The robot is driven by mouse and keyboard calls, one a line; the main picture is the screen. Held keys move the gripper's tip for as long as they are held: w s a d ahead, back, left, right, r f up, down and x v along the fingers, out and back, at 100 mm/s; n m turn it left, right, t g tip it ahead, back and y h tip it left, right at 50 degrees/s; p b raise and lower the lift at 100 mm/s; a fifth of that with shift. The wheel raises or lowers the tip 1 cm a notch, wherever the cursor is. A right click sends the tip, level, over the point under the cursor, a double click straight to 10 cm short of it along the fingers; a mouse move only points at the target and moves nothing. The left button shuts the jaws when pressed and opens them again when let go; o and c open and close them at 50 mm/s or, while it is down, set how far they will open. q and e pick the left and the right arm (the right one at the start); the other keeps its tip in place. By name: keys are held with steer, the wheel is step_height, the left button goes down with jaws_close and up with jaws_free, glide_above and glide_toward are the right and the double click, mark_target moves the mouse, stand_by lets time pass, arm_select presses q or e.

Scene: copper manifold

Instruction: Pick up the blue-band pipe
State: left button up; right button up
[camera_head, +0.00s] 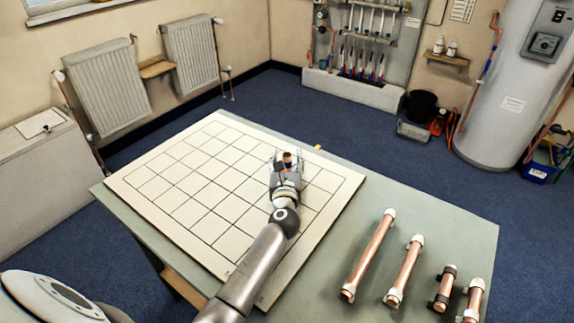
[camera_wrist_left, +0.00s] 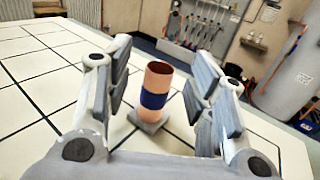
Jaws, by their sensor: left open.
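The blue-band pipe (camera_wrist_left: 155,88) is a short copper tube with a dark blue band around its middle. In the left wrist view it stands nearly upright on a small grey block (camera_wrist_left: 150,124) on the white board. My left gripper (camera_wrist_left: 160,98) is open, with one finger on each side of the pipe. Gaps show between the pipe and both fingers. In the head view the pipe (camera_head: 287,158) shows small between the fingers of my left gripper (camera_head: 288,162), with its lower part hidden. My right gripper is not in view.
The white gridded board (camera_head: 190,190) lies on the pale green table (camera_head: 440,220) and is otherwise bare. At the table's right lie a long copper pipe (camera_head: 370,252), a second long pipe (camera_head: 404,268) and shorter pipes (camera_head: 444,288) with end fittings.

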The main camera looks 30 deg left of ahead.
arm_select(q)
steer(key=shift+x, duration=1.1)
steer(key=shift+c, duration=0.4)
jaws_close()
